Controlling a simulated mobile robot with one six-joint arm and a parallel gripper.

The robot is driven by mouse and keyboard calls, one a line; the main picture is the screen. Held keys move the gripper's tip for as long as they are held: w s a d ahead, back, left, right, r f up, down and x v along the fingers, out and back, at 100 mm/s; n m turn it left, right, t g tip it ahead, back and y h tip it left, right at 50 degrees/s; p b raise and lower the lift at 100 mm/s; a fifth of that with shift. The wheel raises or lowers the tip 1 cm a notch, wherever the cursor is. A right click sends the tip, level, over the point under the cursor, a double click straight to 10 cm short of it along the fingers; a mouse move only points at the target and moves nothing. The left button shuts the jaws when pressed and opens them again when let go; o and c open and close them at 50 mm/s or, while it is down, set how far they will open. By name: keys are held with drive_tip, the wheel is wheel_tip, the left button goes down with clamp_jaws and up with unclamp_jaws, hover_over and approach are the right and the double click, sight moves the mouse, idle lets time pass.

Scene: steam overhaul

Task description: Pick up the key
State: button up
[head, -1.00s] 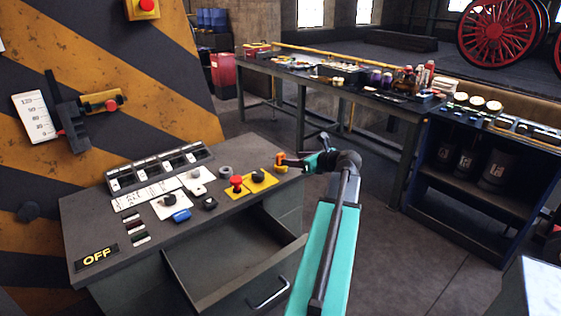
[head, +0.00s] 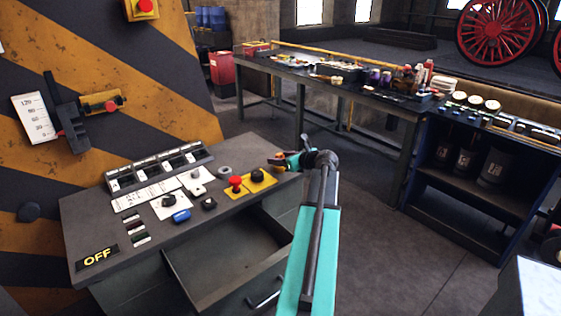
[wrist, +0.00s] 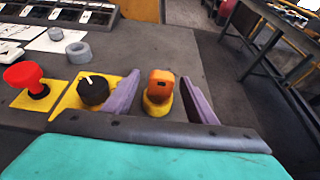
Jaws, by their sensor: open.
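The key, as I take it, is a small orange-topped piece (wrist: 161,83) on a round yellow base at the edge of the control desk, seen in the wrist view. My gripper (wrist: 160,78) is open, with one grey-purple finger on each side of the orange top and visible gaps between. In the head view my gripper (head: 276,161) is at the desk's right edge and hides most of the key.
The control desk (head: 95,225) carries a red mushroom button (head: 236,183), a black knob (head: 257,176) on a yellow plate, and a blue piece (head: 181,216). Its drawer (head: 215,275) stands open below my arm. A cluttered workbench (head: 330,85) stands behind.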

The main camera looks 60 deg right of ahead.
drive_tip(key=shift+w, duration=0.1)
drive_tip(key=shift+p+x, duration=0.7)
drive_tip(key=shift+x, duration=1.8)
drive_tip(key=shift+d+f, duration=0.1)
drive_tip(key=shift+f, duration=0.05)
drive_tip(key=c, duration=1.2)
